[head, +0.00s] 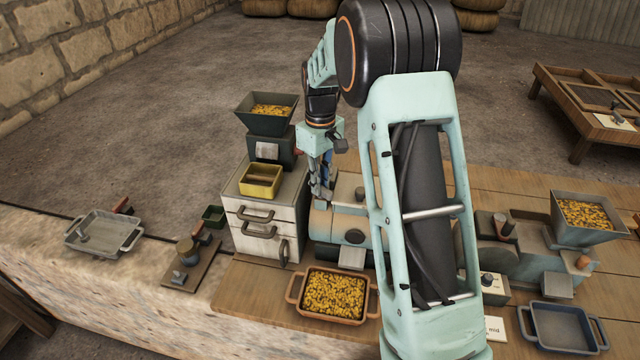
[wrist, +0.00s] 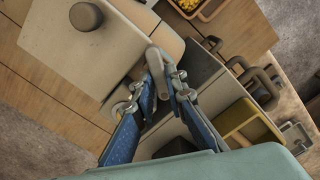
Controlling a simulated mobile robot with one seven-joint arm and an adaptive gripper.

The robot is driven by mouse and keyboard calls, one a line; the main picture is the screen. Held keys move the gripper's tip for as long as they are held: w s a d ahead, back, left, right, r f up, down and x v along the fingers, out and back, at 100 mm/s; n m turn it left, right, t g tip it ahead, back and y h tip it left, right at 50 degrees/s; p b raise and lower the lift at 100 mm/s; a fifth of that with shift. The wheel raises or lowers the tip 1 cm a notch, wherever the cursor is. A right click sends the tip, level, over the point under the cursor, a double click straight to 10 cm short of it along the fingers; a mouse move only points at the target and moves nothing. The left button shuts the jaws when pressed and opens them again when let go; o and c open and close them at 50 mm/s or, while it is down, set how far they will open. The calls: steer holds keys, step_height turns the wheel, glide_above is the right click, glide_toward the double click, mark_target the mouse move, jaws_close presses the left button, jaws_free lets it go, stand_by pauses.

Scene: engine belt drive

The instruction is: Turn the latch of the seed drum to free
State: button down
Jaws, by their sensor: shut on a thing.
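The machine that looks like the seed drum (head: 325,222) stands on the bench just right of the white drawer cabinet, partly hidden behind my arm. In the wrist view its pale body (wrist: 70,50) fills the upper left, with a round dark knob on it. My gripper (head: 319,194) points down at the drum's left end. In the wrist view my gripper (wrist: 165,80) is closed around a short grey-brown handle (wrist: 154,58), which looks like the latch. The handle's end sticks out past the fingertips; its base is hidden, so its exact turn is hard to tell.
The white cabinet (head: 262,215) carries a yellow tray (head: 261,180) and a dark hopper (head: 267,110) of seed close left of my gripper. A seed-filled tray (head: 334,295) stands in front. Another machine with a hopper (head: 584,214) stands right.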

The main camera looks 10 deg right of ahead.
steer(key=m, duration=0.5)
steer(key=shift+w+d+m, duration=0.1)
steer(key=shift+m, duration=0.2)
steer(key=m, duration=0.5)
steer(key=shift+d+m, duration=0.15)
steer(key=shift+m, duration=0.25)
steer(key=c, duration=1.9)
jaws_free()
steer(key=shift+c, duration=0.2)
steer(key=shift+r, duration=0.15)
step_height(320, 180, up, 12)
